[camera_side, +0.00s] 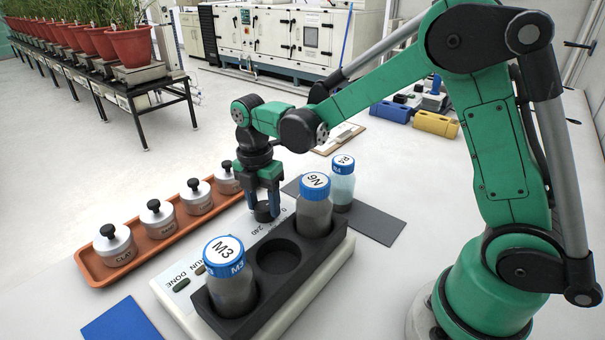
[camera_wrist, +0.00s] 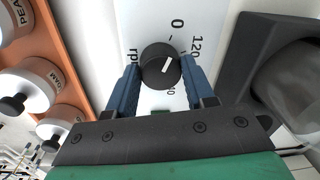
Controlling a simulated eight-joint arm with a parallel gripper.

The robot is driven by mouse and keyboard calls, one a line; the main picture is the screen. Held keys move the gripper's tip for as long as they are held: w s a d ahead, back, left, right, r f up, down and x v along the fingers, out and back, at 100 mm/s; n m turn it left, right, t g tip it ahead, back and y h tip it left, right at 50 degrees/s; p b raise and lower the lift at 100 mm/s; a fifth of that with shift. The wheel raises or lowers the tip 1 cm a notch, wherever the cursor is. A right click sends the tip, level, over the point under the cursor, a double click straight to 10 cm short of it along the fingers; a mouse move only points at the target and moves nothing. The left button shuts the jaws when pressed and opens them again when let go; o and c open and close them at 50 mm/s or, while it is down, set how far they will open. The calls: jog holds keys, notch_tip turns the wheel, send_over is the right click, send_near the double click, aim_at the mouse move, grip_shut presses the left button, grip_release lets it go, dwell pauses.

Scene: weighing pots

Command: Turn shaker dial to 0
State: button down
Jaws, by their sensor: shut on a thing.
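The shaker (camera_side: 172,306) is a white unit with a black bottle rack on it. Its black dial (camera_side: 264,212) is on the panel behind the RUN and DONE buttons. In the wrist view the dial (camera_wrist: 160,66) carries a short white line lying at a slant; the 0 mark (camera_wrist: 177,23) and the 120 mark (camera_wrist: 196,46) are printed beyond it. Another number is partly hidden under the dial. My gripper (camera_side: 263,205) points down over the panel, its blue fingers on either side of the dial and shut on it.
A blue-capped M3 bottle (camera_side: 229,283) and another bottle (camera_side: 314,208) stand in the rack, with an empty hole between. A third bottle (camera_side: 342,185) stands behind on a dark mat (camera_side: 376,226). An orange tray (camera_side: 92,268) with several lidded pots lies left.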

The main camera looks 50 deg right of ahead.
aim_at(262, 205)
dwell(0.3)
jog(key=shift+c, duration=1.6)
grip_release()
jog(key=shift+w+r, duration=0.15)
jog(key=shift+r, duration=2.65)
